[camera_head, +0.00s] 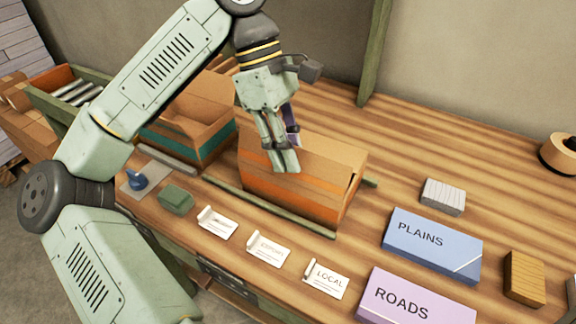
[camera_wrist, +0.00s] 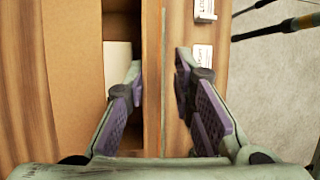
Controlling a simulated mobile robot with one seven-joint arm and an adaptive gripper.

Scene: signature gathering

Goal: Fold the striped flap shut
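An open cardboard box (camera_head: 290,191) with an orange stripe along its front stands in the middle of the wooden table. My gripper (camera_head: 285,162) points down over its front top edge. In the wrist view my gripper (camera_wrist: 159,65) is open, with one finger over the box's opening and one outside, and an upright cardboard edge (camera_wrist: 153,40) between them. The fingers look apart from this edge. I cannot tell whether this edge is the striped flap or the wall. Something pale (camera_wrist: 118,65) lies inside the box. My gripper hides part of the box.
A second open box (camera_head: 190,135) with a teal stripe stands at the left. Several small cards, including LOCAL (camera_head: 327,279), lie along the front. The blue PLAINS block (camera_head: 432,244) and purple ROADS block (camera_head: 415,300) are at the right.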

